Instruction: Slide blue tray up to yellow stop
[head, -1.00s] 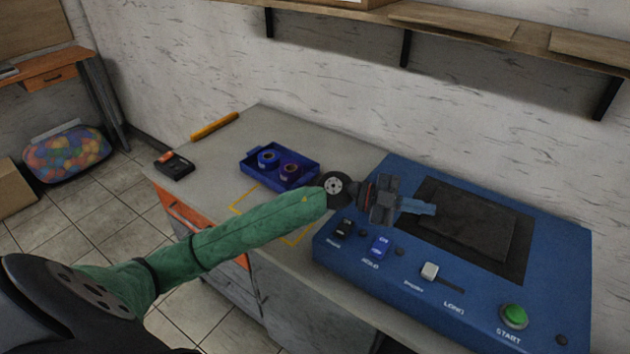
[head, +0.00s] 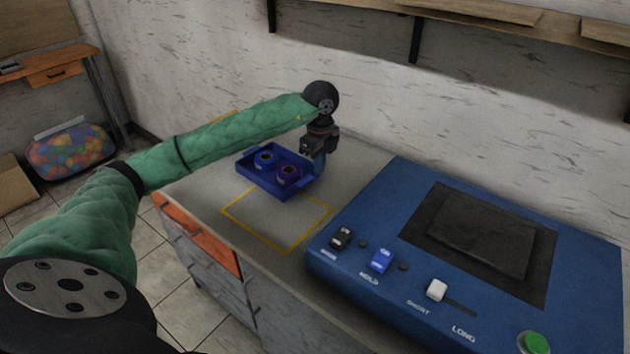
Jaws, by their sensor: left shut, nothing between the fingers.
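The blue tray (head: 262,182) lies on the grey counter, holding two round blue items, a left one (head: 265,158) and a right one (head: 288,173). A gap of counter lies between the tray and the stop. My left gripper (head: 318,165) points down at the tray's right end, shut and empty. Its fingertips are close to the tray's right wall; I cannot tell if they touch. My right gripper is not in view.
The blue machine (head: 375,225) with switches and a green button (head: 533,342) stands to the right. The wall rises behind the counter.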

